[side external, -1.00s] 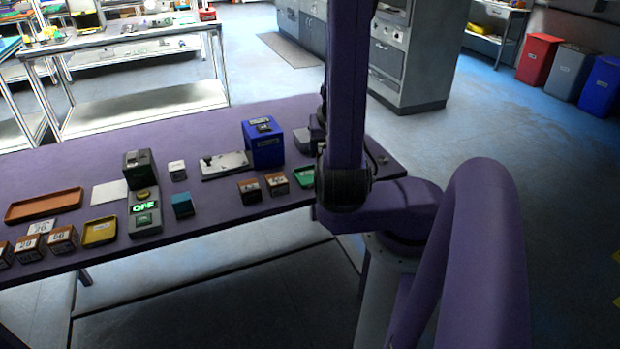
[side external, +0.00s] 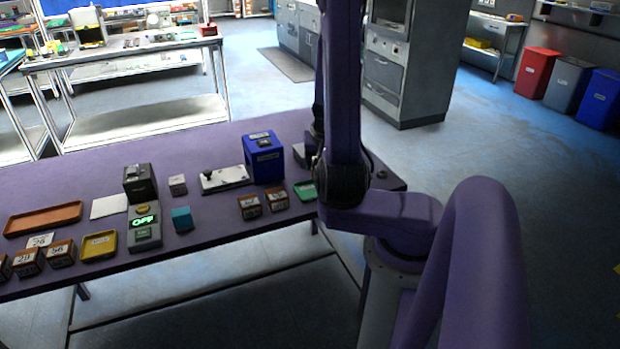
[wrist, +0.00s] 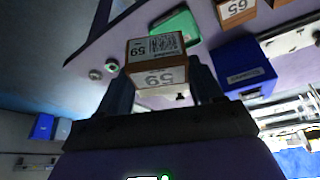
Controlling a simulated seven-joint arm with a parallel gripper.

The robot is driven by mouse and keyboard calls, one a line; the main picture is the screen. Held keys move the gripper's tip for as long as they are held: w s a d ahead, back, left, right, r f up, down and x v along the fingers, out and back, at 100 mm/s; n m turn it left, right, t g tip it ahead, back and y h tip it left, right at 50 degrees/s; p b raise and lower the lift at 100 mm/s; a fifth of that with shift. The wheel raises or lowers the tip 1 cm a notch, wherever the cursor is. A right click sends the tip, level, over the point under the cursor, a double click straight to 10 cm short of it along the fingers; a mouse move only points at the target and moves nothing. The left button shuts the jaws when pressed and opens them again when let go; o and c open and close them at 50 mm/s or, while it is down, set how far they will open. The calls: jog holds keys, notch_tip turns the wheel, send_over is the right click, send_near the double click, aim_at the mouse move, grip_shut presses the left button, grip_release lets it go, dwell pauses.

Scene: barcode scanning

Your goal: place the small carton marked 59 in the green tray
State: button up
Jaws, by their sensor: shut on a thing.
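The small carton marked 59 (wrist: 157,50) is held between the fingers of my gripper (wrist: 161,78) in the wrist view. It has white labelled faces and brown sides. My gripper is shut on it. The green tray (wrist: 178,29) shows just beyond the carton in the wrist view, partly covered by it. In the side external view the green tray (side external: 305,191) lies near the table's right end, partly behind my arm. My gripper and the held carton are hidden there. I cannot tell the carton's height above the table.
A blue box (side external: 264,157) stands behind the tray; it also shows in the wrist view (wrist: 242,68). Two brown cartons (side external: 262,203) stand left of the tray. A yellow tray (side external: 99,245), an orange tray (side external: 43,218) and a device reading OFF (side external: 144,226) are farther left.

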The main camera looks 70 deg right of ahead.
jog(key=shift+w+d+f, duration=0.35)
jog(key=shift+w+d, duration=0.2)
jog(key=shift+w+d+f, duration=0.3)
jog(key=shift+w+d, duration=0.2)
jog(key=shift+w+d+f, duration=0.55)
jog(key=shift+w+f, duration=0.05)
jog(key=shift+f, duration=0.4)
jog(key=shift+w+d+f, duration=0.55)
jog(key=shift+w+f, duration=0.1)
jog(key=shift+f, duration=0.4)
jog(key=shift+w+d+f, duration=0.55)
jog(key=shift+w+f, duration=0.05)
jog(key=shift+f, duration=1.85)
jog(key=shift+f, duration=0.6)
jog(key=o, duration=1.2)
jog(key=shift+o, duration=0.2)
jog(key=shift+r, duration=0.15)
